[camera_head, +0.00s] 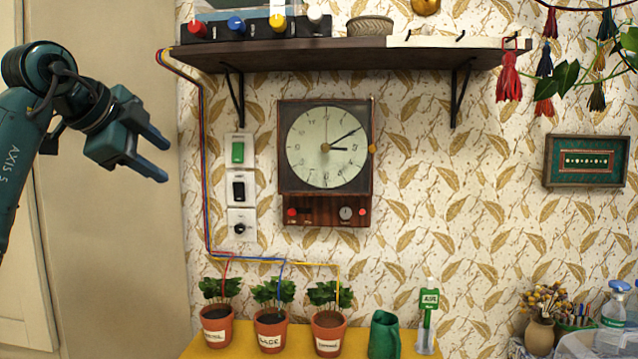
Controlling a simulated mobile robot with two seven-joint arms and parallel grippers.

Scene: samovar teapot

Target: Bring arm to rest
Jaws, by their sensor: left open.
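My left gripper (158,158) is in the upper left of the head view, on the dark teal arm (30,110) that comes in from the left edge. Its two fingers point right and slightly down, with a gap between them. It is open and nothing shows between the fingers. It is in front of the plain beige panel at the left, apart from the shelf and the wall switches. My right gripper does not show.
Free space surrounds the gripper.

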